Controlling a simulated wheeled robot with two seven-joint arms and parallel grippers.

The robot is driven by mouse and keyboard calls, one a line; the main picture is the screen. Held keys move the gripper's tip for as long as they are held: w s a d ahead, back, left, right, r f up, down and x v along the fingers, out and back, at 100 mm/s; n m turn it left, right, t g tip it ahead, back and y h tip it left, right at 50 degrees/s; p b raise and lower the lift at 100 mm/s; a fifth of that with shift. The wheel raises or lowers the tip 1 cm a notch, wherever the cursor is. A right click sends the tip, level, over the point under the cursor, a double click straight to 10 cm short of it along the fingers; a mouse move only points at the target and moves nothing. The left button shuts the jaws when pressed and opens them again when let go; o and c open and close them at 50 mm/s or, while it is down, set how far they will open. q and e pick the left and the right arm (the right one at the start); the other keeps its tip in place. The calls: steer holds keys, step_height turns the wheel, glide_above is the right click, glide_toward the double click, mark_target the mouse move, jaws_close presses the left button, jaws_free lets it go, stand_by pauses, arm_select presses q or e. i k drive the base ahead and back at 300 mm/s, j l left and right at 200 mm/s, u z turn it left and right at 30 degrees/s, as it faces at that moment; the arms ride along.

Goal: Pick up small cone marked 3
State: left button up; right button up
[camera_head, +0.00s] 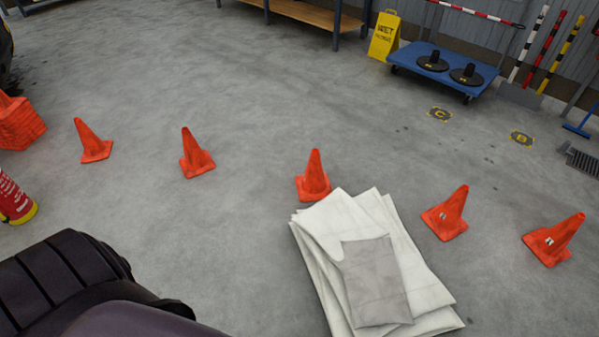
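Several small orange cones stand apart in a rough row across the grey floor. They are the far left cone (93,142), the second cone (195,155), the middle cone (313,177), the fourth cone (447,215) and the far right cone (554,240). The two right cones each carry a small pale mark, too small to read. No mark shows on the other three, so I cannot tell which is cone 3. The middle cone stands right behind a white folded cloth (318,262). Neither gripper is in view.
A stack of orange cones (20,124) and a red extinguisher (14,198) are at the left edge. A yellow wet-floor sign (384,37) and a blue trolley (444,72) with black bases stand at the back. Floor markers C (440,114) and B (521,138) lie right. The mid-left floor is clear.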

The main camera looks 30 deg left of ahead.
mark_target(314, 185)
steer(key=i+j+z, duration=0.2)
steer(key=j, duration=2)
steer(key=k+j+z, duration=0.25)
steer(key=j, duration=1.9)
steer(key=i+j, duration=0.05)
steer(key=i, duration=0.05)
